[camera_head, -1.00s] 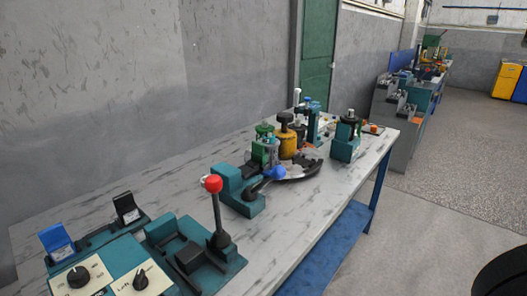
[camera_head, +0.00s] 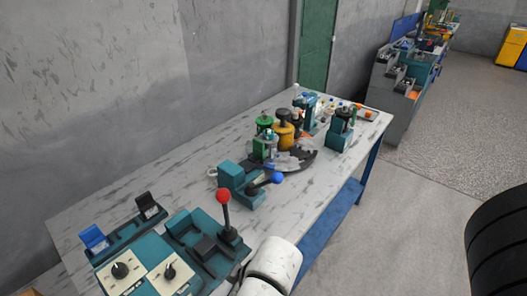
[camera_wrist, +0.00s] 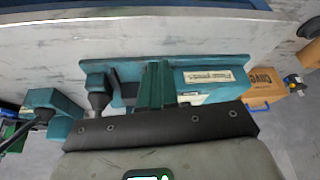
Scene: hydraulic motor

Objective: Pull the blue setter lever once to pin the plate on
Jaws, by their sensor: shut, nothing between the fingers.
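The blue setter lever (camera_head: 264,183) is a dark arm with a blue ball knob, standing out low from a teal block (camera_head: 240,183) on the bench. A teal block with a dark lever (camera_wrist: 38,120), probably the same one, shows at the left edge of the wrist view; its blue knob cannot be made out there. My gripper (camera_wrist: 155,72) shows in the wrist view as green fingers, shut and empty, over a teal base and apart from the blue lever. In the head view only my white arm shows, at the bottom. Which part is the plate I cannot tell.
A red-knobbed lever (camera_head: 224,205) stands upright on a teal base near my arm. A control panel (camera_head: 140,275) with dials lies at front left. Green and yellow canisters (camera_head: 284,133) stand behind the blue lever by a dark curved tray (camera_head: 303,163). The bench's left rear is clear.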

